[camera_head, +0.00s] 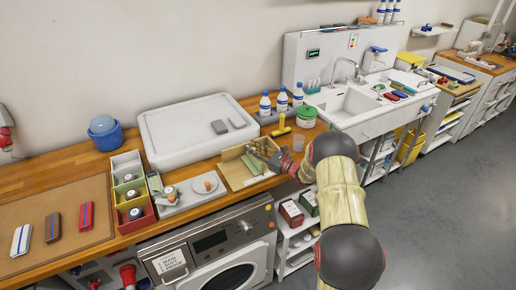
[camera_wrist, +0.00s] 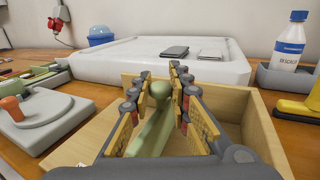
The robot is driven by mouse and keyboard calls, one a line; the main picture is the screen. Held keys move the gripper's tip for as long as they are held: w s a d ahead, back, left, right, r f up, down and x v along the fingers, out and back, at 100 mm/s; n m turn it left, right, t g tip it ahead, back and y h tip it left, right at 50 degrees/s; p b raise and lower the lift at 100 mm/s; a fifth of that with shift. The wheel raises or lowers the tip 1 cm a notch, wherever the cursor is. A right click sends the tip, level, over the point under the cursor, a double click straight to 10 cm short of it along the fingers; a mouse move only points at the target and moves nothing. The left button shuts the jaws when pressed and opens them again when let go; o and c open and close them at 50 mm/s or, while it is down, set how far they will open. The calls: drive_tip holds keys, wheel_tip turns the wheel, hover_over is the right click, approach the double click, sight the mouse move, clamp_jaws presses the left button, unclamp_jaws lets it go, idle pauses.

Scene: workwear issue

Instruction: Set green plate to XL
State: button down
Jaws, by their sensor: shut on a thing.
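A pale green plate (camera_wrist: 153,137) with a rounded knob (camera_wrist: 160,89) lies in a shallow light-wood box, and the green (camera_head: 250,166) also shows in the head view. My gripper (camera_wrist: 161,97) reaches into the box from the right in the head view (camera_head: 259,152). Its fingers stand on both sides of the green knob and are shut on it. The fingers and palm hide part of the plate. The wooden box (camera_wrist: 262,128) surrounds the gripper in the wrist view. I cannot read an XL mark in either view.
A white raised tray (camera_head: 190,118) with two grey flat items stands behind the box. Blue-capped bottles (camera_head: 282,99) stand to the right, with a yellow item (camera_head: 280,125) in front. Small coloured bins (camera_head: 128,190) and a grey plate with an orange knob (camera_head: 207,186) are left.

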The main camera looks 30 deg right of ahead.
drive_tip(key=a, duration=0.9)
drive_tip(key=shift+s+a, duration=0.1)
drive_tip(key=shift+s, duration=0.1)
drive_tip(key=c, duration=1.7)
unclamp_jaws()
drive_tip(key=v, duration=1.2)
